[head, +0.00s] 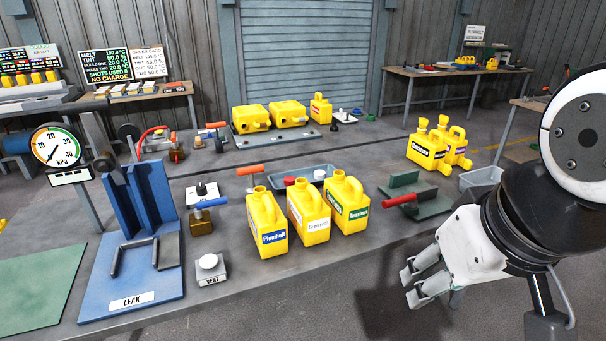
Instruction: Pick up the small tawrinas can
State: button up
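Three yellow cans stand upright in a row at the front of the bench. The right one, a green-labelled can (349,206), has small lettering that could read tawrinas, but I cannot be sure. Beside it stand a white-labelled can (310,215) and a blue-labelled can (267,226) that reads like Plumholt. A smaller yellow can (320,109) with a reddish label stands at the back; its name is too small to read. My gripper (409,286) is at the lower right, off the bench's front edge, apart from every can. Its fingers are spread and empty.
A blue leak stand (130,270) and a vent block (211,270) are at the left. A grey-blue tray (258,180) lies behind the row. A red-handled tool on a dark green block (415,197) is right of it. More yellow cans (427,152) stand at the right.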

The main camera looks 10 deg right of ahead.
aim_at(346, 198)
jog(key=i+z, duration=0.1)
jog(key=i, duration=0.75)
